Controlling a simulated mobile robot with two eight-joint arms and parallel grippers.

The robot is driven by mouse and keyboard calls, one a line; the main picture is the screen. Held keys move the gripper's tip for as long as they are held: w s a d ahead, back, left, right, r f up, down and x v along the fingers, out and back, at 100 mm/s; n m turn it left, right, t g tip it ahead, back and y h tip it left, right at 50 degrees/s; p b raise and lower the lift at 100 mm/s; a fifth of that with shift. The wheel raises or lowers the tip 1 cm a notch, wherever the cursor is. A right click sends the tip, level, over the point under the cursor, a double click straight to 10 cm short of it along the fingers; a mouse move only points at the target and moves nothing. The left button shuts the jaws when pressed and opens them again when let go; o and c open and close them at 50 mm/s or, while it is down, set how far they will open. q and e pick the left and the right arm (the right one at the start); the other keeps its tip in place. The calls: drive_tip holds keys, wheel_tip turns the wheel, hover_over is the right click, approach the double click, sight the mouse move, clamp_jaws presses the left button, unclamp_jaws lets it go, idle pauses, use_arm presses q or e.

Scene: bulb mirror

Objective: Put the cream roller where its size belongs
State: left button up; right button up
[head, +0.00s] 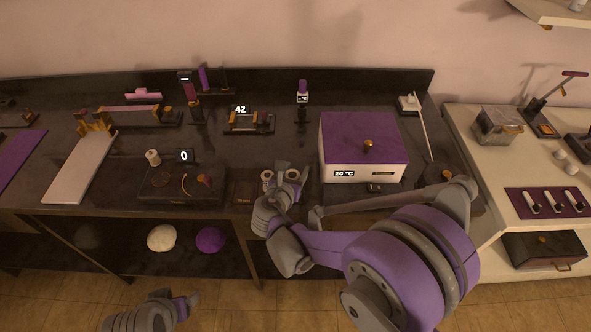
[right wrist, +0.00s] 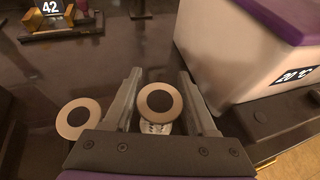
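Two cream rollers with dark round centres stand side by side on the dark bench. In the head view the left roller (head: 267,175) is beside my right gripper (head: 285,170), and the other roller (head: 292,174) is at its fingers. In the right wrist view the second roller (right wrist: 148,92) is between the two open fingers (right wrist: 160,90); I see no clear grip on it. The left roller (right wrist: 66,126) lies outside the left finger. My left gripper (head: 189,300) is low in the head view, away from the bench; its finger opening is unclear.
A white box with a purple lid (head: 362,138) stands close right of my right gripper. A small dark plate (head: 244,201) with unreadable marking lies left of the rollers. A dark board (head: 165,195) with small parts and a cream spool (head: 153,157) are further left.

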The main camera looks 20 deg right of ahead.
drive_tip(key=shift+r, duration=0.15)
drive_tip(key=shift+s+a+r, duration=0.1)
drive_tip(key=shift+r, duration=0.1)
drive_tip(key=v, duration=1.2)
drive_tip(key=s+d+f+m+g+y, duration=0.2)
drive_tip(key=s+d+f+m+g, duration=0.25)
drive_tip(key=s+d+m, duration=0.65)
drive_tip(key=s+a+m+g+y, duration=0.1)
drive_tip(key=s+a+m+y, duration=0.2)
drive_tip(key=m, duration=1.5)
drive_tip(key=s+y, duration=0.2)
drive_tip(key=s, duration=0.1)
drive_tip(key=shift+s+g, duration=0.35)
drive_tip(key=shift+s, duration=0.05)
